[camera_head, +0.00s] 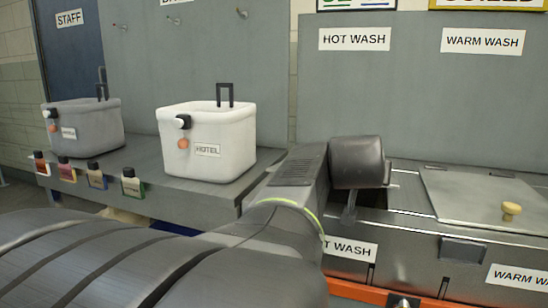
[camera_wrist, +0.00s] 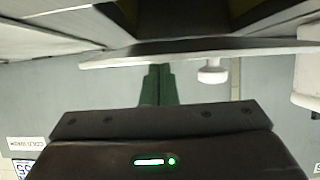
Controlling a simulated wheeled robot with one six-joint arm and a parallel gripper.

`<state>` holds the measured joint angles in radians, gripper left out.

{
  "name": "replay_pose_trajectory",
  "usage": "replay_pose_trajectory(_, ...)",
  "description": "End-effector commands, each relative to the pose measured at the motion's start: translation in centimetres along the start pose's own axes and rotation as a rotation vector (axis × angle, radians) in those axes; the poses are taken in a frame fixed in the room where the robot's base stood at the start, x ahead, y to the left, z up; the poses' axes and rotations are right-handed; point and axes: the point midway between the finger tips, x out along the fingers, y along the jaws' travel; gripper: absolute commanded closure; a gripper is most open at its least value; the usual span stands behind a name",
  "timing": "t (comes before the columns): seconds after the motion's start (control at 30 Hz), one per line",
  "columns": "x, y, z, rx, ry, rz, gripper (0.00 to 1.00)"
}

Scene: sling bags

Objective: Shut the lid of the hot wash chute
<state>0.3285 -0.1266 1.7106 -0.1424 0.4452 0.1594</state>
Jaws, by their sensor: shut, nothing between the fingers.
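The hot wash chute is in the counter below the HOT WASH wall sign (camera_head: 354,39); its front label (camera_head: 350,249) is partly covered by my arm. A dark gap shows in its top beside my wrist, and I cannot make out its lid in the head view. In the wrist view, which is upside down, a pale lid (camera_wrist: 120,59) shows nearly edge-on with a pale knob (camera_wrist: 212,72) and a dark opening beyond its edge. My gripper (camera_wrist: 157,72) is shut and empty, its green fingers close to the lid's edge, beside the knob. I cannot tell whether they touch.
The warm wash lid (camera_head: 470,205) with a wooden knob (camera_head: 510,210) lies flat at right. A white HOTEL bag (camera_head: 207,150) and a grey bag (camera_head: 84,127) stand on the left counter.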

Motion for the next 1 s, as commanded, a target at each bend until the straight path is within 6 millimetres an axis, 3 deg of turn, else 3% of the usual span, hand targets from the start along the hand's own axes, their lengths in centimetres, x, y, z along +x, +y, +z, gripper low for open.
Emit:
replay_pose_trajectory(0.1, 0.9, 0.2, 2.0, -0.001, -0.001, 0.0, 1.0)
replay_pose_trajectory(0.3, 1.5, 0.4, 3.3, 0.0, 0.0, 0.0, 1.0)
replay_pose_trajectory(1.0, 1.5, 0.5, 3.1, -0.001, 0.001, 0.0, 1.0)
